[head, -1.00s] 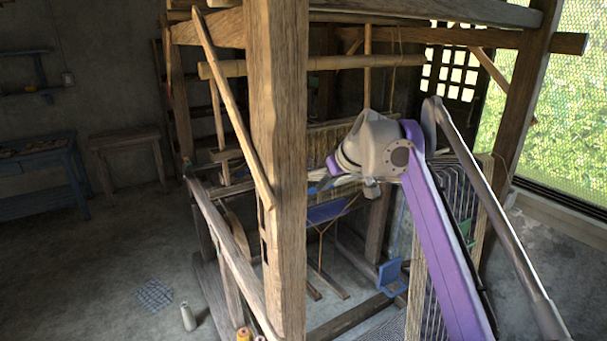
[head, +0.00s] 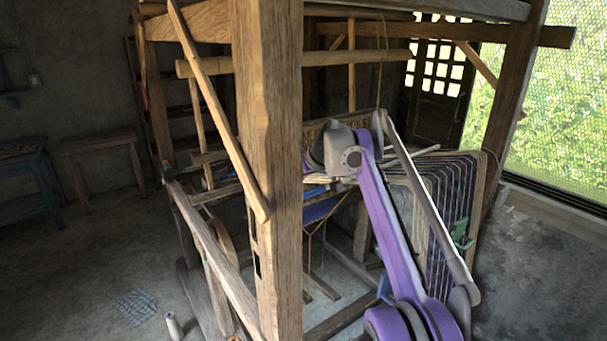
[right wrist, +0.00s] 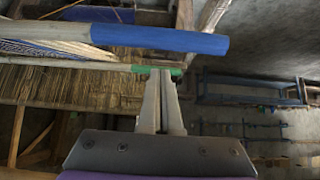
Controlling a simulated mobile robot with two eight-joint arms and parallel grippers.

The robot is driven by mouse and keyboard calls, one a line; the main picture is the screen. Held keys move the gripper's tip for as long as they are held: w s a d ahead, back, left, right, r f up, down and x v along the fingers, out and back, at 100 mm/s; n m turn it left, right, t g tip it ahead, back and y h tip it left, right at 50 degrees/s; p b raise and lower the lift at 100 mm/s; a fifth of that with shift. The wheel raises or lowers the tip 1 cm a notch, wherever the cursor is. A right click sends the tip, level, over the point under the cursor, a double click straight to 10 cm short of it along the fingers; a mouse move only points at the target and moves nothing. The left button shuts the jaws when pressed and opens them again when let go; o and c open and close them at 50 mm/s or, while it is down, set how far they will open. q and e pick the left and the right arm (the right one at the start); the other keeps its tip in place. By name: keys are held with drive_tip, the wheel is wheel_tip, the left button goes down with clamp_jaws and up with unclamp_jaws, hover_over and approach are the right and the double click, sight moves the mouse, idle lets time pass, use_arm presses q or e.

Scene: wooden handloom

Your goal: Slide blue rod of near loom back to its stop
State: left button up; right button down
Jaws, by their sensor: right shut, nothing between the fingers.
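The near loom (head: 268,150) fills the middle of the head view, with a thick wooden post in front. A rod with a blue end (right wrist: 160,38) crosses the upper part of the right wrist view, its blue end pointing right. Below it in that view is a thinner rod with a green end (right wrist: 176,72). My right gripper (right wrist: 160,74) is shut and empty, its tips overlapping the green end in the picture and below the blue rod. I cannot tell whether it touches either. In the head view my right arm reaches into the loom, and its fingers are hidden. My left gripper is not in view.
Pale warp threads (right wrist: 60,85) lie left of my fingers. A slanting wooden brace (head: 215,110) and a white cone (head: 174,326) are at left. The floor at left is mostly clear.

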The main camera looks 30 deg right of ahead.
sight(309, 195)
drive_tip(key=s, duration=0.4)
drive_tip(key=shift+d+f, duration=0.15)
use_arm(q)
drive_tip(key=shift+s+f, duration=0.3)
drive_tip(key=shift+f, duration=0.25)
use_arm(e)
drive_tip(key=shift+w, duration=0.1)
drive_tip(key=s, duration=0.1)
drive_tip(key=s+r, duration=0.1)
drive_tip(key=s, duration=0.1)
drive_tip(key=shift+s+d, duration=0.2)
drive_tip(key=shift+s, duration=0.05)
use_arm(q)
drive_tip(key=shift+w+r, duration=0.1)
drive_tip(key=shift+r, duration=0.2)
use_arm(e)
drive_tip(key=shift+s+r, duration=0.1)
drive_tip(key=shift+s, duration=0.3)
drive_tip(key=shift+s, duration=0.1)
